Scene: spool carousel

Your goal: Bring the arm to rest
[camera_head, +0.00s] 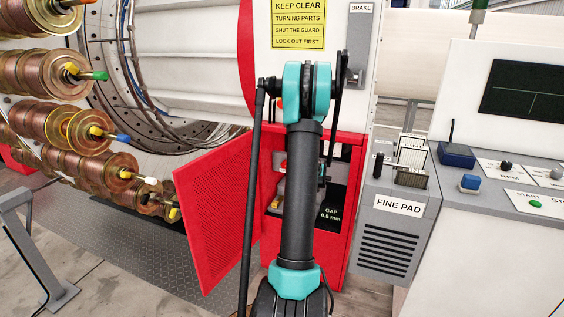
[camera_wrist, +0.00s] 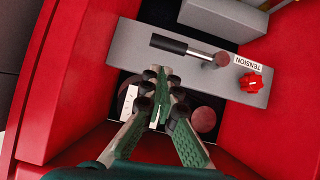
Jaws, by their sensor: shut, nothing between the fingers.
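My arm (camera_head: 298,190) stands in front of the red cabinet (camera_head: 338,235) in the head view, and its black and teal links hide part of the cabinet. My gripper (camera_wrist: 160,95) shows in the wrist view, with its green fingers drawn together and nothing held between them. It is inside or just in front of the red-walled opening. A grey panel (camera_wrist: 205,62) lies beyond the fingertips, with a black-handled lever (camera_wrist: 169,43), a red knob (camera_wrist: 251,82) and a TENSION label (camera_wrist: 249,62). I cannot tell whether the fingers touch anything.
The red perforated door (camera_head: 215,212) stands open left of my arm. Copper spools (camera_head: 60,125) fill the left side. A grey FINE PAD box (camera_head: 394,225) and a console (camera_head: 510,190) stand at the right. A BRAKE lever (camera_head: 358,50) is above the cabinet.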

